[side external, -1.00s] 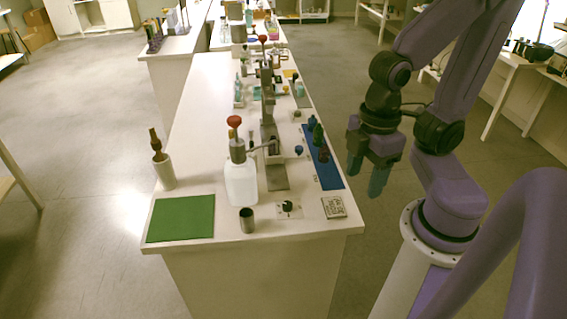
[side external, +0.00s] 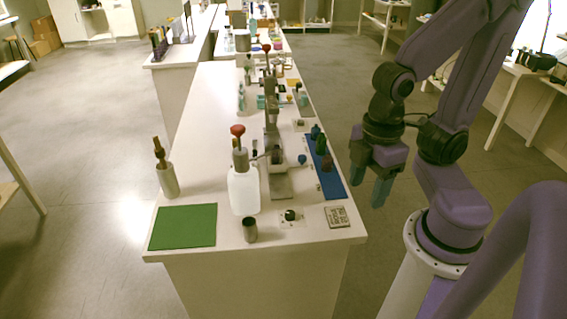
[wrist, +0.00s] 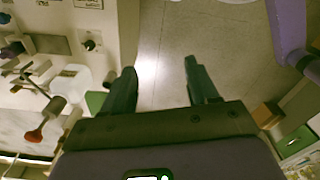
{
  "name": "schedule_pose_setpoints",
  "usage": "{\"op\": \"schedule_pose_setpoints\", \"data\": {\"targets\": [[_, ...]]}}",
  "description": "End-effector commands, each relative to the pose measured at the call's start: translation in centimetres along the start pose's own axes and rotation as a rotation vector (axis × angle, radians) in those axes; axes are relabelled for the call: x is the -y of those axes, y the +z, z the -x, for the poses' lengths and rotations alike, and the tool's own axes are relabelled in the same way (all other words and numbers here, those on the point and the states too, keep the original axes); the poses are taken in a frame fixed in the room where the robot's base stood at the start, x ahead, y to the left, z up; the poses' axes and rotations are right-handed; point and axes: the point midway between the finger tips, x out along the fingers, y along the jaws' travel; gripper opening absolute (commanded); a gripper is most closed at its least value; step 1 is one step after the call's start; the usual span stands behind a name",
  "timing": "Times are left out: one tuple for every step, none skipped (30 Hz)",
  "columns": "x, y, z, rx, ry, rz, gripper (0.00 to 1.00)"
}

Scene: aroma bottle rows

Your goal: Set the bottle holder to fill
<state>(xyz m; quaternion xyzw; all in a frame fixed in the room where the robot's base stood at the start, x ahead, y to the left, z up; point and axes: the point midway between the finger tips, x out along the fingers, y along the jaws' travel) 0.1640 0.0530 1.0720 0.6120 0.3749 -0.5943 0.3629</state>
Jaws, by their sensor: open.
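A metal stand with a side lever (side external: 273,140) rises from a flat base in the middle of the bench. It may be the bottle holder; I cannot read any setting on it. The lever's end has a blue knob (side external: 302,159). A small plate with a black dial (side external: 291,216) lies nearer the front edge, and the dial also shows in the wrist view (wrist: 90,45). My gripper (side external: 371,180) hangs beyond the bench's right edge, fingers down, open and empty. In the wrist view its fingers (wrist: 158,66) are apart with only floor between them.
A white bottle with a red-topped pump (side external: 243,190) stands left of the stand. A metal cup (side external: 250,230), green mat (side external: 183,227), engraved plate (side external: 336,216) and tool cylinder (side external: 167,178) are near the front. A blue tray (side external: 333,185) with small bottles lines the right edge.

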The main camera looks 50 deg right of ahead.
Motion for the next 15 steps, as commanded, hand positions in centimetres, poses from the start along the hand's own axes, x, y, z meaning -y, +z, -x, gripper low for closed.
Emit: {"op": "schedule_pose_setpoints", "data": {"targets": [[0.0,0.0,0.0,0.000,0.000,0.000,0.59],[0.0,0.0,0.0,0.000,0.000,0.000,0.59],[0.0,0.0,0.0,0.000,0.000,0.000,0.59],[0.0,0.0,0.0,0.000,0.000,-0.003,0.59],[-0.1,-0.1,0.0,0.000,0.000,-0.009,0.59],[-0.3,-0.3,0.0,0.001,0.000,-0.027,0.59],[-0.5,-0.6,0.1,0.001,0.001,-0.046,0.59],[-0.8,-0.9,0.1,0.002,0.001,-0.072,0.59],[-1.4,-1.4,0.2,0.003,0.002,-0.120,0.59],[-1.9,-1.8,0.2,0.003,0.003,-0.164,0.59],[-2.5,-2.3,0.2,0.004,0.004,-0.213,0.59],[-3.5,-3.1,0.3,0.005,0.005,-0.287,0.59],[-4.3,-3.6,0.3,0.006,0.006,-0.348,0.59],[-5.2,-4.2,0.3,0.007,0.007,-0.411,0.59],[-6.5,-4.8,0.3,0.008,0.008,-0.495,0.59]]}}
